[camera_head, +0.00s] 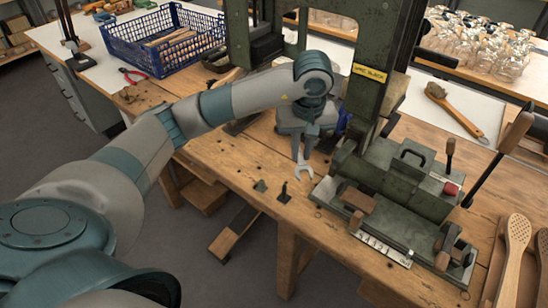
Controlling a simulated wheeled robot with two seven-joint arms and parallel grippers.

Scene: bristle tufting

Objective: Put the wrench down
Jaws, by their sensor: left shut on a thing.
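My left arm comes in from the left. Its gripper (301,146) points down over the wooden workbench (228,165), just left of the green machine. The gripper is shut on a grey metal wrench (302,168). The wrench's open-ended jaw hangs below the fingers, and the rest of it is hidden by the gripper. I cannot tell whether the wrench touches the bench top. My right gripper is not in view.
The green machine (392,185) with levers stands right of the gripper. Perforated wooden paddles (516,235) lie at the right. A blue crate (165,40) and red pliers (133,76) are at the back left.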

